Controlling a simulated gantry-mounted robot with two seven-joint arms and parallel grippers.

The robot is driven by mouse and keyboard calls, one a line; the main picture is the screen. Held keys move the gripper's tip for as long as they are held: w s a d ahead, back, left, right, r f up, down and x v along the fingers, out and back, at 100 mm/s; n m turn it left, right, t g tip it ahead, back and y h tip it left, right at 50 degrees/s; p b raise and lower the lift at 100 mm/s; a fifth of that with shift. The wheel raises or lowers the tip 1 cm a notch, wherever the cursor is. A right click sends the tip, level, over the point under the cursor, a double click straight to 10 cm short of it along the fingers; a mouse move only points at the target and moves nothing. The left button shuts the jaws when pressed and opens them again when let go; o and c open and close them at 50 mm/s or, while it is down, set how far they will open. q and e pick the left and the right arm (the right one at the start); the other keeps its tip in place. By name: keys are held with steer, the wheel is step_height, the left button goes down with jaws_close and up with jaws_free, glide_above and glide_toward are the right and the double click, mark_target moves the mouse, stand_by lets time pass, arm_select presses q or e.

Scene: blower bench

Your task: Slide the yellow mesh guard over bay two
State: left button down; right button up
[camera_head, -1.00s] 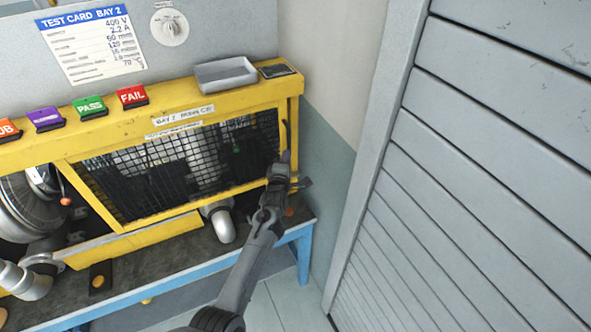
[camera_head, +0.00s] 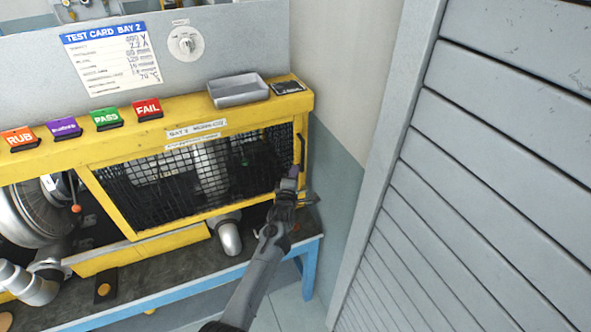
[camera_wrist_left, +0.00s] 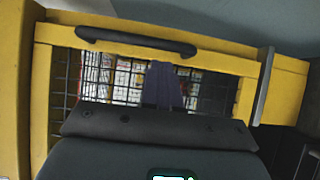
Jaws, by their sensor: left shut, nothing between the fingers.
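The yellow-framed mesh guard (camera_head: 205,178) stands across the right-hand opening of the yellow bench front, under a label strip (camera_head: 196,129) that seems to read "BAY 2". It also shows in the left wrist view (camera_wrist_left: 220,66), with a dark bar handle (camera_wrist_left: 135,42) on its yellow edge. My left gripper (camera_head: 292,174) is at the guard's right end, close to the handle (camera_head: 299,150). Its closed fingers (camera_wrist_left: 163,84) lie over the mesh, just beside the handle, with nothing between them. Whether they touch the guard cannot be told. My right gripper is out of view.
A grey blower housing (camera_head: 38,210) shows in the uncovered left opening. A grey tray (camera_head: 238,90) and coloured tags, including FAIL (camera_head: 148,109), sit on the top ledge. A pipe elbow (camera_head: 229,237) protrudes below the guard. A grey slatted shutter (camera_head: 490,190) stands at right.

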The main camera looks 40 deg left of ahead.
arm_select(q)
steer(key=s+d+f+m+h+p, duration=0.1)
steer(key=s+d+m+p, duration=0.1)
steer(key=s+p, duration=0.6)
steer(key=s+d+f+m+p, duration=0.15)
steer(key=s+p, duration=0.25)
steer(key=s, duration=0.8)
steer(key=s+d+r+m+g+h+p, duration=0.2)
steer(key=s+d+r+m+g+h, duration=0.2)
steer(key=s+d+m, duration=0.4)
steer(key=s+d+r+m+g+h+p, duration=0.25)
steer(key=s+d+r+m+h, duration=0.3)
steer(key=d, duration=0.45)
steer(key=s+d+r+m+g+y, duration=0.1)
steer(key=s+d+m+g+y, duration=0.1)
steer(key=s+m+g, duration=0.3)
steer(key=s+m, duration=0.3)
steer(key=s, duration=0.2)
steer(key=shift+s+r+m+g+b, duration=0.3)
steer(key=shift+s+r+g+b, duration=0.05)
steer(key=shift+r, duration=0.05)
